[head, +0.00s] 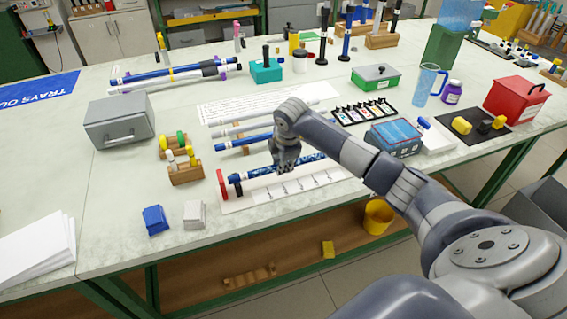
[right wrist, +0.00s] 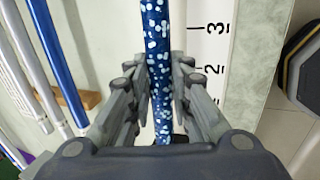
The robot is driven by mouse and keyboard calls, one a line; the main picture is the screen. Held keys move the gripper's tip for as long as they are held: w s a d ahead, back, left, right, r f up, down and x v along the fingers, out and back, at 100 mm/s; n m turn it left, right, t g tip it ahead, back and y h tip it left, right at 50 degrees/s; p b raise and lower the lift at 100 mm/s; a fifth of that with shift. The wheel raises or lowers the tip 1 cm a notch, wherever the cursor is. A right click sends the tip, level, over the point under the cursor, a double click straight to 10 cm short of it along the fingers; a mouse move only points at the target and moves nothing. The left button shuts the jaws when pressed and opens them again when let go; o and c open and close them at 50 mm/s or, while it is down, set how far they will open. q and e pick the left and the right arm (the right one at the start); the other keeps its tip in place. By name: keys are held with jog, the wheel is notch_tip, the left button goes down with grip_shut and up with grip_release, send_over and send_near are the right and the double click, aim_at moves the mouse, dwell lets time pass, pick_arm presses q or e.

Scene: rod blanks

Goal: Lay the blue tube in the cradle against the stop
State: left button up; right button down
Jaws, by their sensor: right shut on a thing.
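The blue tube (head: 252,175) has white speckles. My right gripper (head: 286,166) is shut on it, with a finger on either side in the right wrist view (right wrist: 161,95). The tube lies along the back of the white cradle board (head: 232,206), which has a numbered scale (right wrist: 208,45). A red stop (head: 222,185) stands at the board's left end, with a dark piece (head: 236,188) close beside it near the tube's left end. I cannot tell whether the tube touches the stop or rests fully in the cradle. My left gripper is not in view.
Behind lie a plain blue tube (head: 245,143) and pale tubes (head: 248,126). Small wooden blocks with pegs (head: 185,173) stand to the left. A blue-lidded box (head: 394,137) is to the right.

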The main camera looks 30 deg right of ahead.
jog(key=shift+w+a, duration=0.15)
jog(key=shift+a, duration=0.4)
jog(key=c, duration=1.4)
grip_release()
jog(key=shift+o, duration=0.2)
